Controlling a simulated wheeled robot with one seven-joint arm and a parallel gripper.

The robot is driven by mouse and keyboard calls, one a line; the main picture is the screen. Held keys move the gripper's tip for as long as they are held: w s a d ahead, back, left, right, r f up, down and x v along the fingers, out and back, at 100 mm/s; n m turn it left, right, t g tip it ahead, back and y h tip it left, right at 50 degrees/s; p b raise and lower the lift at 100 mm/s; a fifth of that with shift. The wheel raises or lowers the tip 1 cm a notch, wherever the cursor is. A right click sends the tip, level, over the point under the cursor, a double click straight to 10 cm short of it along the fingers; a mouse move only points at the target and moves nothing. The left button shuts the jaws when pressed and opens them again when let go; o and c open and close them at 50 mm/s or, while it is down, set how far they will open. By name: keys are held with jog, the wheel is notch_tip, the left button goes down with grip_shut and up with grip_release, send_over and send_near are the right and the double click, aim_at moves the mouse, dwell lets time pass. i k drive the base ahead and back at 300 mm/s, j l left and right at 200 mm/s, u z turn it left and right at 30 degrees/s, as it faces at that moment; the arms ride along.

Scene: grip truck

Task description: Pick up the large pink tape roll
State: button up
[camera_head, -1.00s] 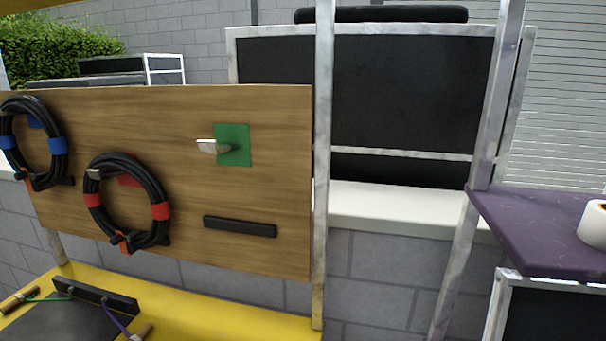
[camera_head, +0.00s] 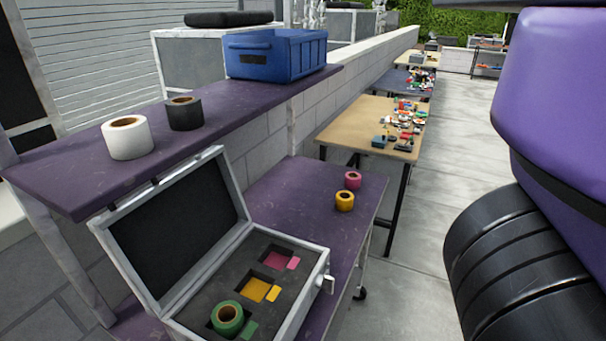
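A pink tape roll (camera_head: 352,180) lies on the lower purple table (camera_head: 300,190), just behind a yellow tape roll (camera_head: 344,201). It is the only pink roll I see, and it looks about as large as the yellow one. An open case (camera_head: 298,325) with a dark foam insert stands on the same table, left of the rolls. A green tape roll (camera_head: 227,318) sits in its near slot; the slots beside the yellow and pink patches look empty. My gripper is not in view.
An upper purple shelf (camera_head: 60,180) holds a white tape roll (camera_head: 126,138), a black tape roll (camera_head: 184,113) and a blue bin (camera_head: 275,55). A wooden table (camera_head: 350,125) with small items stands beyond.

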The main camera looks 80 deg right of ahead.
aim_at(352, 179)
jog(key=z, duration=2.1)
